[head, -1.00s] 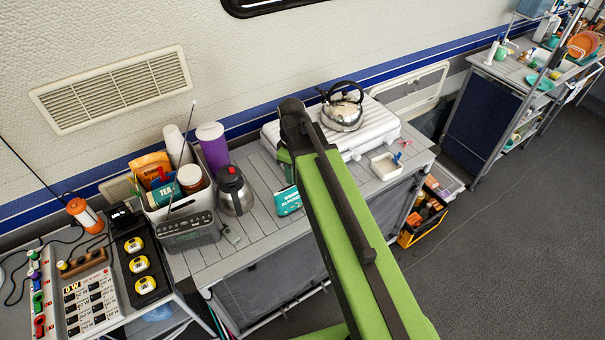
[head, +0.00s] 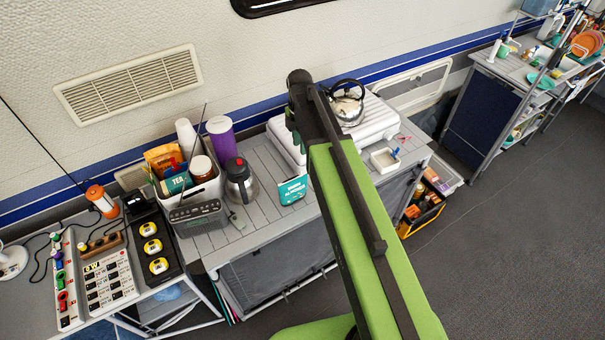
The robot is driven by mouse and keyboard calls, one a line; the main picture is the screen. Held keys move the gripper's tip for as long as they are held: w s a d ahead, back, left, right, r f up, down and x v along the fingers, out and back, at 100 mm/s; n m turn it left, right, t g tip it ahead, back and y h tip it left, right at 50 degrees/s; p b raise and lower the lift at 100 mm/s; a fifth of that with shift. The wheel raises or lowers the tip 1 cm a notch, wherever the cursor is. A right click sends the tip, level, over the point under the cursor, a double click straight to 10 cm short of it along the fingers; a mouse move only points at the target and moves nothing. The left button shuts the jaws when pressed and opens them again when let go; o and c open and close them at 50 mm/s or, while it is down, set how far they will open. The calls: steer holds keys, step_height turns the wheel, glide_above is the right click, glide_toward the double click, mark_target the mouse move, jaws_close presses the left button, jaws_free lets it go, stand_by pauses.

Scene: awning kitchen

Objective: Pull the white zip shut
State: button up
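The grey fabric front (head: 275,278) of the slatted camp table (head: 235,243) hangs below its top. More of this fabric front shows to the right, behind my arm. I cannot make out a white zip or its pull on the fabric at this size. My green and black arm crosses the middle of the view and covers part of the table front. My gripper is not visible; the arm's far end is hidden behind its own links.
A kettle (head: 347,104) stands on a white stove case (head: 376,122). A coffee pot (head: 239,182), a teal packet (head: 292,190) and a full caddy (head: 190,195) stand on the table. An orange crate (head: 420,217) sits at its right end. Dark floor at right is open.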

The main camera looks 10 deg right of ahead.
mark_target(301, 174)
step_height(301, 174, down, 13)
steer(key=b, duration=1.1)
steer(key=shift+f+b, duration=0.1)
steer(key=shift+b, duration=0.2)
jaws_close()
